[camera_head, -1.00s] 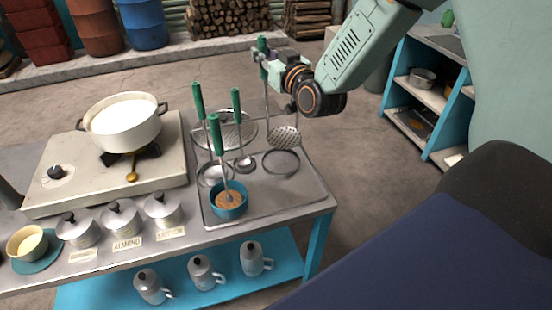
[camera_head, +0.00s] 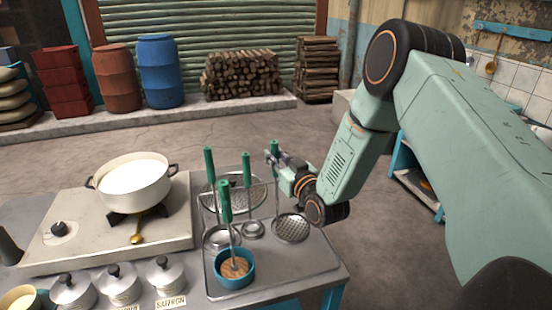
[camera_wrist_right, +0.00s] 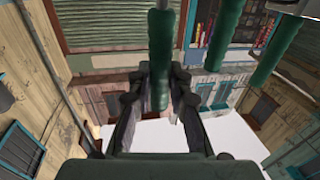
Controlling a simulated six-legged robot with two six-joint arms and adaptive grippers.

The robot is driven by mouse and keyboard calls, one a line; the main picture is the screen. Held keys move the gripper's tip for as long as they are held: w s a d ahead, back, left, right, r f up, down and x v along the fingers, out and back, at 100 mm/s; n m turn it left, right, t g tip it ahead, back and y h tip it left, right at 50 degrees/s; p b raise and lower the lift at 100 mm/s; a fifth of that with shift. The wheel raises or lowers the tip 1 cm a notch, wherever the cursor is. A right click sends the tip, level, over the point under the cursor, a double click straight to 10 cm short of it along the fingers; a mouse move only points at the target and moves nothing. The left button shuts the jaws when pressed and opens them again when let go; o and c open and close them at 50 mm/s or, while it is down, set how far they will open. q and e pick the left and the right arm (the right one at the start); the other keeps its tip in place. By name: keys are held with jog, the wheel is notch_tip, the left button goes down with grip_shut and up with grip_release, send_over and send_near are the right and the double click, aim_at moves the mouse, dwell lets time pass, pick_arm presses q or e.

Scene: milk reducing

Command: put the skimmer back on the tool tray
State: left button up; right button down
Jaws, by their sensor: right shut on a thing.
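The skimmer (camera_head: 291,228) has a round perforated head and an upright green handle. My right gripper (camera_head: 273,160) is shut on the upper part of its handle. In the right wrist view the green handle (camera_wrist_right: 160,62) stands between the two fingers (camera_wrist_right: 158,95). The skimmer's head is at the right part of the grey tool tray (camera_head: 322,272), where it covers the ring holder. I cannot tell whether the head touches the tray. My left gripper is not in view.
Other green-handled tools stand on the tray left of the skimmer, one in a blue cup (camera_head: 235,276). A white pot of milk (camera_head: 133,182) sits on the stove at left. Lidded canisters (camera_head: 165,276) line the front. The tray's front right is bare.

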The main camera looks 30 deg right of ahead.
jog(key=shift+a+r, duration=0.1)
jog(key=shift+f, duration=0.2)
jog(key=c, duration=1.3)
grip_release()
jog(key=shift+o, duration=0.2)
jog(key=shift+r, duration=0.2)
jog(key=s, duration=1.2)
jog(key=shift+a+f+p, duration=0.15)
jog(key=shift+p, duration=0.25)
